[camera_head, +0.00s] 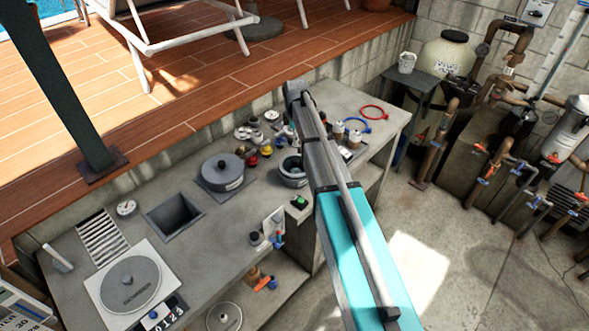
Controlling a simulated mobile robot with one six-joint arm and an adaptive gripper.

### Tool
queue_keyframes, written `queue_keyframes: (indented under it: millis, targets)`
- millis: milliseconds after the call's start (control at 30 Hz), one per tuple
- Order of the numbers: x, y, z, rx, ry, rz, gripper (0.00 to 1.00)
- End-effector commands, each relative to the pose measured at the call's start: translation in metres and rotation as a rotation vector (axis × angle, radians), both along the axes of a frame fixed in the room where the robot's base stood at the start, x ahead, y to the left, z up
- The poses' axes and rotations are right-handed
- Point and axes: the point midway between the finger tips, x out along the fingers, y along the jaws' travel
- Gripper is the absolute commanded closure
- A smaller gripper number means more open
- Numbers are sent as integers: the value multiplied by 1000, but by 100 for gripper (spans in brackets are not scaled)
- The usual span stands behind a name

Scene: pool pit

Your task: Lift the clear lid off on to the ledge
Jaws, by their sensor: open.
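A round grey pot (293,181) stands on the concrete ledge (85,247), partly hidden behind my arm. Its top looks dark and bluish; a clear lid may be on it, but I cannot make out its edge or whether it is seated. My arm reaches up from the bottom right and crosses in front of the pot and the ledge's right part. My gripper and its fingertips do not show, so I cannot tell how they stand to the lid.
A grey lidded pot (222,173), a square opening (174,215), a dial gauge (126,208) and a round cover (130,284) occupy the ledge. Small fittings (252,135) crowd its back; red (372,112) and blue (357,126) rings lie right. Pipes (490,170) line the right wall.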

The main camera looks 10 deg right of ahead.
Motion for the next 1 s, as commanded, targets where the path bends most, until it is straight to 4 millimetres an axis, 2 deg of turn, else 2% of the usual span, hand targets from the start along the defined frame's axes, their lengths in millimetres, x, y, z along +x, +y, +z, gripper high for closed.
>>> queue_keyframes:
  millis: [33, 700, 1000]
  targets:
    - [0, 0, -8, 0, 0, 0, 18]
    - [0, 0, -59, 0, 0, 0, 18]
    - [0, 0, -70, 0, 0, 0, 18]
